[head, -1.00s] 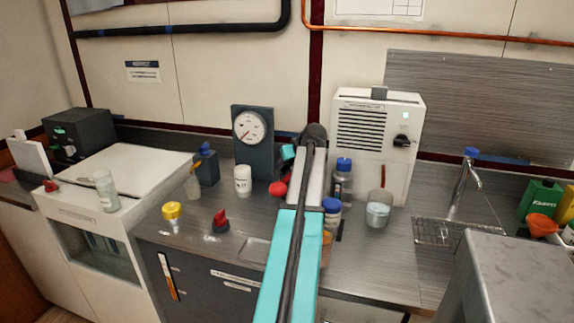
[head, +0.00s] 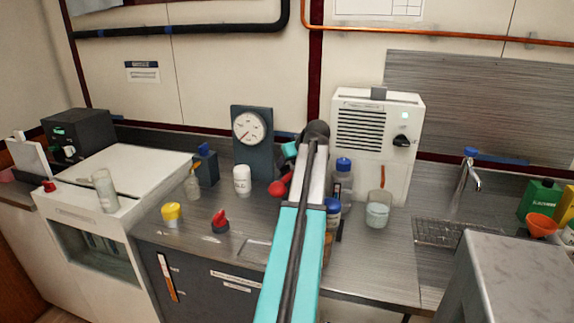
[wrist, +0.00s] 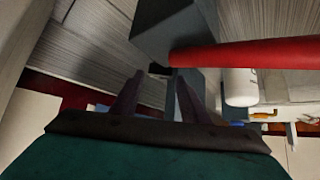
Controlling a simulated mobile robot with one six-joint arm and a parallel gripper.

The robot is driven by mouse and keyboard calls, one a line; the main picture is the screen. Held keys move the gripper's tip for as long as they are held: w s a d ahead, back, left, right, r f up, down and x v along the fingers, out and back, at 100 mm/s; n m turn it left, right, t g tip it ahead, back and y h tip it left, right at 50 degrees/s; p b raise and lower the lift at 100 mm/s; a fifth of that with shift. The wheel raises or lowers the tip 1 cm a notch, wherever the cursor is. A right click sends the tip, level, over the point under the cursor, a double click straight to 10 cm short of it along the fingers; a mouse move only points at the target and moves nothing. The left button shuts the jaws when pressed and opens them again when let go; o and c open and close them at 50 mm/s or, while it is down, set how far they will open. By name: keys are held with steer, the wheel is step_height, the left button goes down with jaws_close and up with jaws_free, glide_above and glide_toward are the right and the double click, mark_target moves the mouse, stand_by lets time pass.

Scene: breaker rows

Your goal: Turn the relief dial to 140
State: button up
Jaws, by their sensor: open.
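A round white gauge with a needle (head: 249,127) is on a dark upright panel (head: 257,165) at the back of the counter. A black dial knob (head: 402,141) is on the front of a white louvred box (head: 376,106). I cannot read any number, or tell which part is the relief dial. A red handle (head: 280,187) shows left of my arm; a red bar, likely the same handle, crosses the wrist view (wrist: 250,54) from a grey block (wrist: 172,28). My gripper (wrist: 157,98) is open and empty, its fingers below the block. In the head view my arm hides the fingertips.
A white bottle (head: 242,181) stands left of the red handle. A blue-capped bottle (head: 343,175) and a glass beaker (head: 378,212) stand right of my arm. The front counter between is clear.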

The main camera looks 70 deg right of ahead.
steer(key=v, duration=1.1)
steer(key=shift+s+r, duration=0.2)
steer(key=shift+a+r, duration=0.1)
